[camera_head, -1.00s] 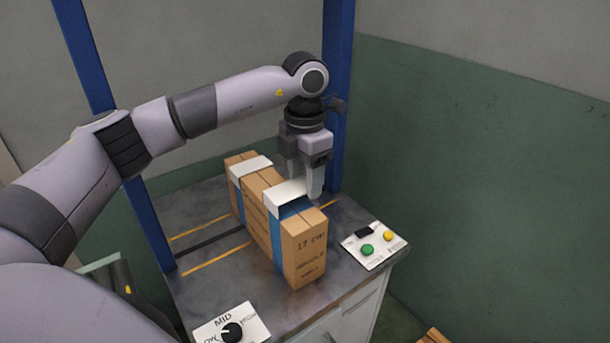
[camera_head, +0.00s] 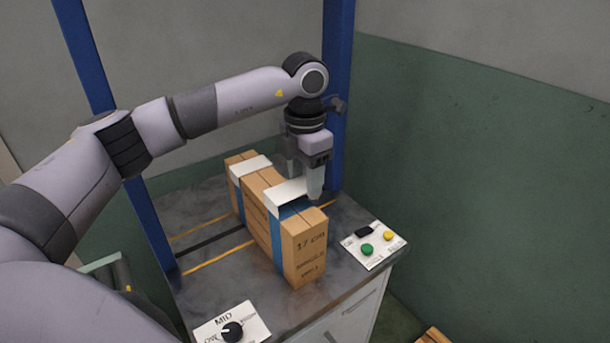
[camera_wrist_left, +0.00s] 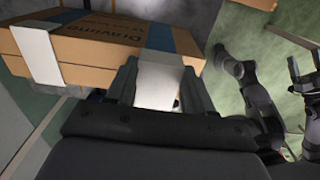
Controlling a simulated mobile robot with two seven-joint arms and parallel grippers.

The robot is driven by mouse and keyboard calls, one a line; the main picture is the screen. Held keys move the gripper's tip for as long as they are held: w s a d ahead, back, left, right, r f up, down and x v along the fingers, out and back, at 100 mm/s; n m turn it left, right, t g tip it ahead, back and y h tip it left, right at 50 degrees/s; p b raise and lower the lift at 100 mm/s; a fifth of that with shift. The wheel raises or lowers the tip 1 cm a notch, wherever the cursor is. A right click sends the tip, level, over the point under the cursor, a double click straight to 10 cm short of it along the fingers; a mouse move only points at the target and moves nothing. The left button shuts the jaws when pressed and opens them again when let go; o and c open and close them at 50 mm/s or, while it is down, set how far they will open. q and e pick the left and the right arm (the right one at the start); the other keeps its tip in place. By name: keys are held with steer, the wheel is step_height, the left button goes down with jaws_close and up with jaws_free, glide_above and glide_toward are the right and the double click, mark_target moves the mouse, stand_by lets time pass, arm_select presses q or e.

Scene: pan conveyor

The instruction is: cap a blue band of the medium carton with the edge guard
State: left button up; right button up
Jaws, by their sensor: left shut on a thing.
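The medium carton (camera_head: 303,262) stands on the grey bench, a tall narrow brown box with two blue bands. A white edge guard (camera_head: 250,167) sits over the top edge at the far band. My left gripper (camera_head: 302,185) is above the near end of the carton, shut on a second white edge guard (camera_head: 287,194). That guard is at the top of the near blue band (camera_head: 277,243); I cannot tell whether it is fully seated. In the left wrist view, this guard (camera_wrist_left: 157,83) is between the fingers, beside the band (camera_wrist_left: 160,37).
A panel with green and yellow buttons (camera_head: 374,245) is at the bench's right edge. A dial panel (camera_head: 231,331) is at the front. A blue post (camera_head: 338,90) rises behind my gripper. Dark parts of my own body show at the wrist view's right.

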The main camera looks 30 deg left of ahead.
mark_target(305, 183)
arm_select(q)
steer(key=shift+f+b, duration=0.85)
steer(key=shift+f, duration=0.6)
steer(key=o, duration=1.1)
step_height(305, 183, up, 7)
steer(key=shift+r, duration=0.1)
stand_by(0.4)
